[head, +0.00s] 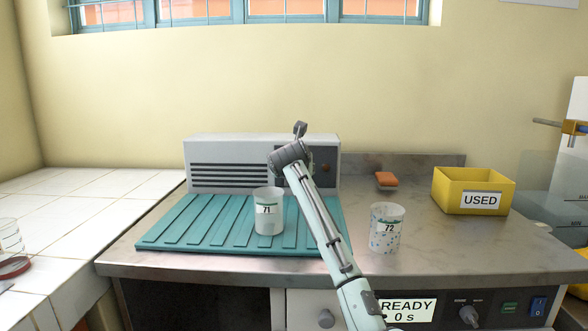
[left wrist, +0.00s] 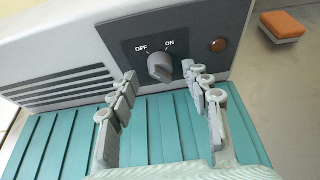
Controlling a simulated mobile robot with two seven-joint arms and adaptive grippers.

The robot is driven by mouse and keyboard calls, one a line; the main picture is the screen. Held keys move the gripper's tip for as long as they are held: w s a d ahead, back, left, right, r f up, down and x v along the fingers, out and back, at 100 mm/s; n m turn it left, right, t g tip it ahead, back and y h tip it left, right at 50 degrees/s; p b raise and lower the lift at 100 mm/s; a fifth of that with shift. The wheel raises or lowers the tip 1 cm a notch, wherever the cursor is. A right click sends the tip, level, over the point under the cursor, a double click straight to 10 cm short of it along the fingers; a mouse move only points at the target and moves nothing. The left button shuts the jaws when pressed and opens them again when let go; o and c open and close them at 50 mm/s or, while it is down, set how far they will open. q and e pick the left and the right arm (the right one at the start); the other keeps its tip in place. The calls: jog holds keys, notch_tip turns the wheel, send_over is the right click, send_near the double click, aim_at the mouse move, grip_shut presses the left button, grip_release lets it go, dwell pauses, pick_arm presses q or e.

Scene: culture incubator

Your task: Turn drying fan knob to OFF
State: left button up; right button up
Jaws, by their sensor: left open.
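The drying fan is a light grey box (head: 225,145) with dark slots, standing against the back wall. In the left wrist view its dark panel carries a grey knob (left wrist: 160,68) below the labels OFF, at upper left, and ON, at upper right. I cannot tell surely which label the knob points to. My left gripper (head: 301,142) is in front of the panel and hides the knob in the head view. In the left wrist view the left gripper (left wrist: 159,74) is open and empty, its fingers apart on either side of the knob. Contact with the knob cannot be told.
A teal ribbed mat (head: 180,230) lies before the fan. Beaker 71 (head: 268,222) stands on it, left of my arm; speckled beaker 72 (head: 386,240) stands to the right. An orange-topped block (head: 386,179) and a yellow USED bin (head: 447,188) are further right. A brown light (left wrist: 218,45) sits beside the knob.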

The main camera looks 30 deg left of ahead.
pick_arm(q)
jog(key=v, duration=1)
jog(key=shift+f, duration=0.15)
